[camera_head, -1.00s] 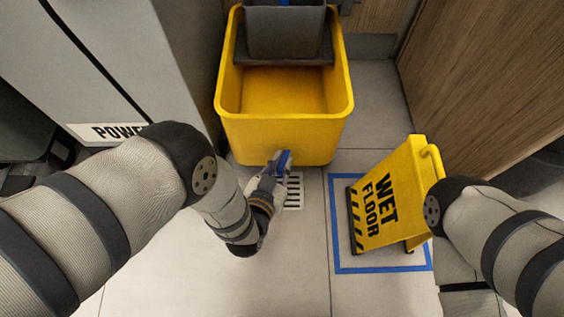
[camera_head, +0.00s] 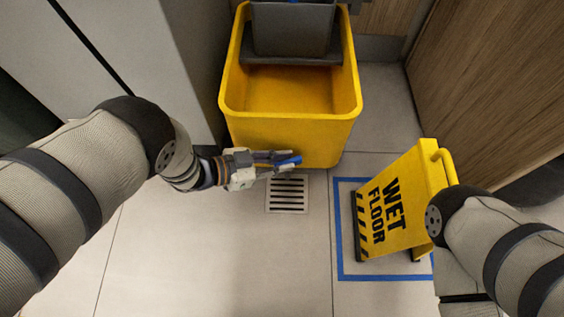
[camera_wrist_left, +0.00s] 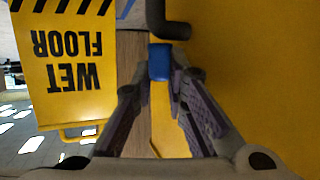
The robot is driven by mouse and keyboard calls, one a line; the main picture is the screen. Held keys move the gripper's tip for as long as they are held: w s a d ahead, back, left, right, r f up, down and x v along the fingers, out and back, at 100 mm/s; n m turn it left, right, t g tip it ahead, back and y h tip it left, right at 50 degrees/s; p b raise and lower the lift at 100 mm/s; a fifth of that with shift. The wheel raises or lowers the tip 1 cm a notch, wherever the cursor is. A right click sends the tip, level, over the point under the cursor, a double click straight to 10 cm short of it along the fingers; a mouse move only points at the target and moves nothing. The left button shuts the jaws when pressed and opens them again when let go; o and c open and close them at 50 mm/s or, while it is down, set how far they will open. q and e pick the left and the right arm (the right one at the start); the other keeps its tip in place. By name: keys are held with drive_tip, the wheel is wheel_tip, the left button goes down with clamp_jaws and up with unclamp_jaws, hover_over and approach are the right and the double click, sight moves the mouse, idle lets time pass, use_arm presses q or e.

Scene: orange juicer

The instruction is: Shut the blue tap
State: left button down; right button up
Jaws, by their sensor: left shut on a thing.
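The blue tap (camera_head: 291,161) is low on the front of the yellow bucket (camera_head: 275,130), just above the floor drain. My left gripper (camera_head: 284,161) reaches in from the left and is shut on the tap's blue handle, which lies sideways in the head view. In the left wrist view the blue tap handle (camera_wrist_left: 160,62) sits between the two fingertips (camera_wrist_left: 161,78), beside a dark bent pipe (camera_wrist_left: 168,25). My right arm shows at the right edge of the head view, but its gripper is out of sight.
A yellow wet floor sign (camera_head: 397,205) stands inside a blue taped square (camera_head: 340,225) at the right. A floor drain (camera_head: 287,195) lies in front of the bucket. A grey cabinet is at the left and a wooden panel (camera_head: 490,75) at the right. The front floor is clear.

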use_arm(q)
drive_tip(key=shift+w+m+g, duration=0.1)
drive_tip(key=shift+m+g, duration=0.4)
drive_tip(key=shift+g+h, duration=0.3)
drive_tip(key=c, duration=1.6)
unclamp_jaws()
drive_tip(key=v, duration=0.8)
